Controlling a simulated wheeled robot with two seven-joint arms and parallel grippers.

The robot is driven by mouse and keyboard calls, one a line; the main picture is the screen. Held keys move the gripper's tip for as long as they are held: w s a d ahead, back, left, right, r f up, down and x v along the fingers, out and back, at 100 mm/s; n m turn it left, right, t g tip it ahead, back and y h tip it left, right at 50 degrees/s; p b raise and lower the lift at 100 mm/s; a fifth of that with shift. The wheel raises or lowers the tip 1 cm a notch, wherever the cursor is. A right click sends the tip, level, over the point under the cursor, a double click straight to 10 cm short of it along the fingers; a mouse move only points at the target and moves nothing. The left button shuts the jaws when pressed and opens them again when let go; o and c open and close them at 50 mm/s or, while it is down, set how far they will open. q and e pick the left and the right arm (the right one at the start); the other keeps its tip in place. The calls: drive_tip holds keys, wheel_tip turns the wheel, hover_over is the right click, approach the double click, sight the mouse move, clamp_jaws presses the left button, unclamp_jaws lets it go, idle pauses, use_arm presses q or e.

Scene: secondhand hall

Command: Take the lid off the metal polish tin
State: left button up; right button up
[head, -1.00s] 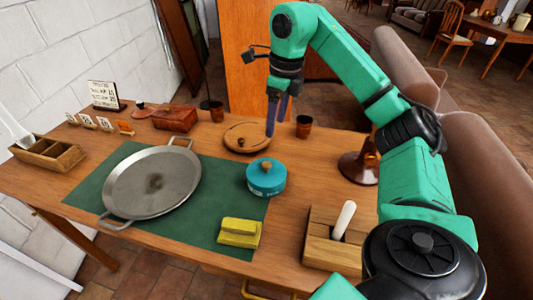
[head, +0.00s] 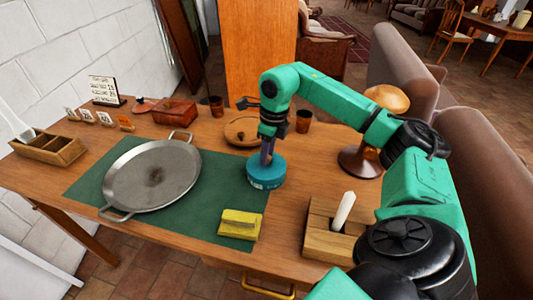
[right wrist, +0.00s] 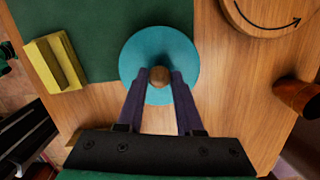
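The metal polish tin (head: 266,182) is a round teal tin on the right edge of the green mat, with its lid (right wrist: 134,54) on it. The lid has a small brown knob (right wrist: 159,75) at its centre. My right gripper (head: 267,161) points down over the tin. In the right wrist view its two dark fingers (right wrist: 160,76) stand on either side of the knob, apart, with a slight gap showing. In the head view the fingers hide the knob. My left gripper is not in view.
A large metal pan (head: 153,176) lies left of the tin on the green mat (head: 205,215). A yellow block (head: 240,224) lies in front, and a wooden block with a white handle (head: 322,242) at right. Behind are a round wooden board (head: 240,128) and a brown cup (head: 304,121).

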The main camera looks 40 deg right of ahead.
clamp_jaws()
drive_tip(key=shift+r, duration=0.2)
